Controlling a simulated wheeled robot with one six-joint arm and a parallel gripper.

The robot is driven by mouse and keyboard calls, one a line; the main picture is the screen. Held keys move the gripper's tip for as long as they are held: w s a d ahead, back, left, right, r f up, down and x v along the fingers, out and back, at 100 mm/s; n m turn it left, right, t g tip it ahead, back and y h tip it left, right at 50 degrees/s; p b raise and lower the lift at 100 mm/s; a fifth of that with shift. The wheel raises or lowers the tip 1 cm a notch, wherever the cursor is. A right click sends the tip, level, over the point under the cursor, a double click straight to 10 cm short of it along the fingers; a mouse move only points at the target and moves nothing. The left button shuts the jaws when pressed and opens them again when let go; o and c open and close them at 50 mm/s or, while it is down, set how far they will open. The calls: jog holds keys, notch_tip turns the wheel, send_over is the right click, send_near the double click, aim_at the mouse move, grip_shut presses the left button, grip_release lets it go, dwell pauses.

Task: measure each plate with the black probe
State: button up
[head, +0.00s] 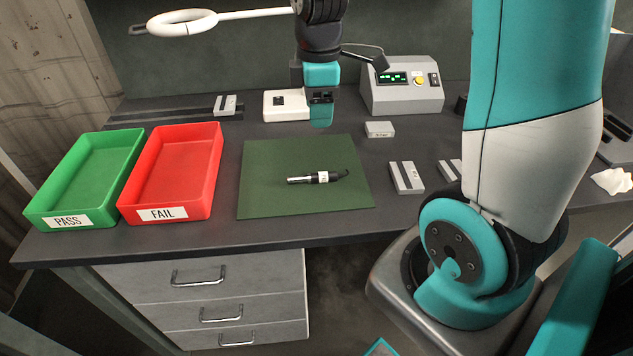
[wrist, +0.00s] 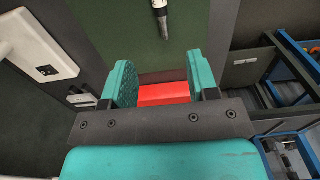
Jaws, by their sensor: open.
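The black probe (head: 317,178) with a silver tip lies on the green mat (head: 270,203); it shows partly at the top of the wrist view (wrist: 161,14). Grey slotted plates lie on the bench: one (head: 407,177) right of the mat, one (head: 450,170) partly hidden by my arm, one (head: 228,105) at the back left. A grey labelled block (head: 379,129) sits behind the mat's right corner. The gauge box (head: 400,97) has a lit display and yellow button. My gripper (head: 321,112) hangs above the mat's back; in the wrist view its jaws (wrist: 160,85) are open and empty.
The green PASS tray (head: 68,221) and red FAIL tray (head: 165,212) stand left of the mat. A white device (head: 287,105) stands behind the mat. A white ring lamp (head: 182,22) hangs at upper left. The bench front edge is clear below the mat.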

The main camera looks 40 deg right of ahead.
send_over(317, 174)
notch_tip(317, 174, down, 11)
jog(key=shift+s+f, duration=0.1)
notch_tip(317, 174, down, 5)
grip_shut()
dwell(0.4)
